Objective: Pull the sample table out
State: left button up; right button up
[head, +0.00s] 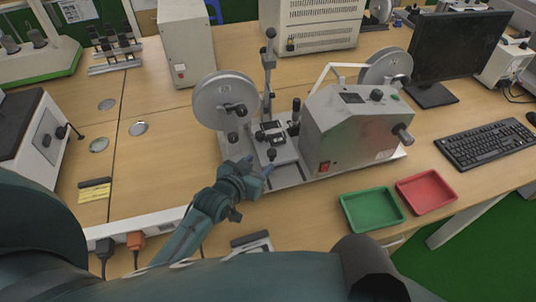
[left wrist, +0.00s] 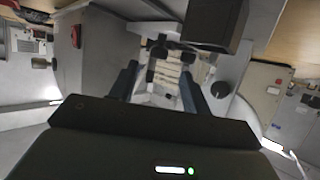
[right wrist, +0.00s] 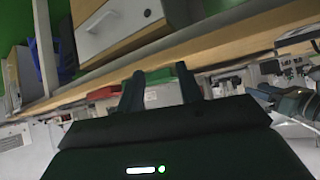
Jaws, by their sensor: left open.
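The sample table (head: 276,153) is a small light plate on the front base of the grey test machine (head: 345,130), between a large disc wheel (head: 225,99) and the machine's body. My left gripper (head: 262,168) is at its front edge, fingers pointing toward it. In the left wrist view my left gripper (left wrist: 160,84) is open, with pale slatted machine parts beyond and between its fingers. I cannot tell whether a finger touches the table. My right gripper (right wrist: 160,88) is open and empty in the right wrist view, below the wooden desk's edge; it does not show in the head view.
A green tray (head: 372,208) and a red tray (head: 427,191) lie right of the machine's front. A monitor (head: 455,55) and keyboard (head: 490,145) stand further right. A power strip (head: 135,228) with plugs runs along the front left edge. The desk (head: 160,165) left of the machine is mostly clear.

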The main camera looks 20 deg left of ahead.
aim_at(270, 155)
pick_arm(q)
jog(key=x, duration=0.6)
jog(key=shift+w+d+f, duration=0.1)
jog(key=shift+w+f, duration=0.05)
grip_shut()
dwell(0.4)
